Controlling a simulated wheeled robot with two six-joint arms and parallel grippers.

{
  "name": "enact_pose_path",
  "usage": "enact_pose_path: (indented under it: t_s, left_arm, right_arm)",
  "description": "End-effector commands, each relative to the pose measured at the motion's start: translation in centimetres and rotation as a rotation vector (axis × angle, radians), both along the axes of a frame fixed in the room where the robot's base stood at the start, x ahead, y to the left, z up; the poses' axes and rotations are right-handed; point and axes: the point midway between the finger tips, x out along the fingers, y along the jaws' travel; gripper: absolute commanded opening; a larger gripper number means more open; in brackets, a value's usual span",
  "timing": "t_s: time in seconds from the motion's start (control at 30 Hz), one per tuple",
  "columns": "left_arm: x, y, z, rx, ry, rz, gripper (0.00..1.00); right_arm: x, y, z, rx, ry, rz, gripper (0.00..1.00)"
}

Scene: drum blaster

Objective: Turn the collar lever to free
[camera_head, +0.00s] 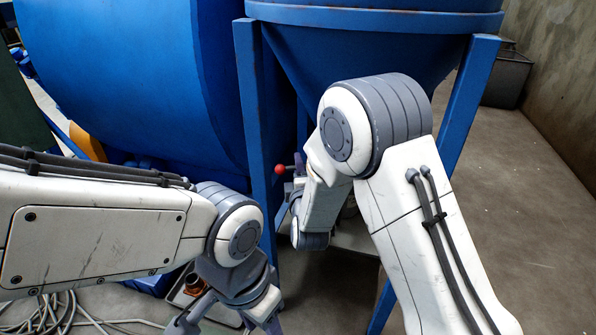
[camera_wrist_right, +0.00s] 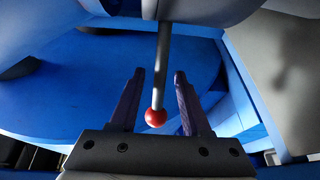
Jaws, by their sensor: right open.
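The collar lever is a grey rod (camera_wrist_right: 163,60) with a red ball knob (camera_wrist_right: 155,118) at its end. In the right wrist view the rod comes down from under a pale rounded body. My right gripper (camera_wrist_right: 159,74) is open, with its two dark fingers on either side of the lever and a gap on each side. In the head view the red knob (camera_head: 279,169) shows beside the blue hopper leg, and my right forearm hides most of the collar. My left gripper (camera_head: 228,324) is low in the head view, fingers spread, its tips near the bottom edge.
A blue hopper (camera_head: 370,50) stands on blue legs (camera_head: 254,120), close around my right arm. A large blue drum (camera_head: 130,70) fills the left. Loose cables (camera_head: 60,315) and a small reddish-brown box (camera_head: 185,292) lie near my left gripper. The floor (camera_head: 530,200) at right is clear.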

Motion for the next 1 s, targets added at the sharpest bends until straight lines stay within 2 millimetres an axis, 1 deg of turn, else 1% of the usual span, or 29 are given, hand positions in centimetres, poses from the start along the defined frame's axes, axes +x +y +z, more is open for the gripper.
enact_pose_path:
  t_s: [0.1, 0.33, 0.37, 0.4, 0.43, 0.47, 1.0]
  left_arm:
    - [0.0, 0.0, -0.16, 0.0, 0.0, 0.0, 0.5]
    - [0.0, 0.0, -0.13, 0.0, 0.0, 0.0, 0.5]
    - [0.0, 0.0, -0.13, 0.0, 0.0, 0.0, 0.5]
    - [0.0, 0.0, -0.13, 0.0, 0.0, 0.0, 0.5]
    - [0.0, 0.0, -0.13, 0.0, 0.0, 0.0, 0.5]
    - [0.0, 0.0, -0.13, 0.0, 0.0, 0.0, 0.5]
    - [0.0, 0.0, -0.13, 0.0, 0.0, 0.0, 0.5]
  right_arm:
    - [0.45, 0.03, -0.03, 0.0, 0.0, 0.0, 0.47]
    - [0.48, 0.05, 0.0, 0.0, 0.001, 0.0, 0.47]
    - [0.47, 0.05, 0.0, 0.0, 0.0, 0.0, 0.36]
    - [0.47, 0.05, 0.0, 0.0, 0.0, 0.0, 0.2]
    - [0.47, 0.05, 0.0, 0.0, 0.0, 0.0, 0.09]
    - [0.46, 0.05, 0.0, 0.0, 0.0, 0.0, 0.0]
    - [0.43, 0.06, -0.03, 0.0, 0.001, 0.001, 0.0]
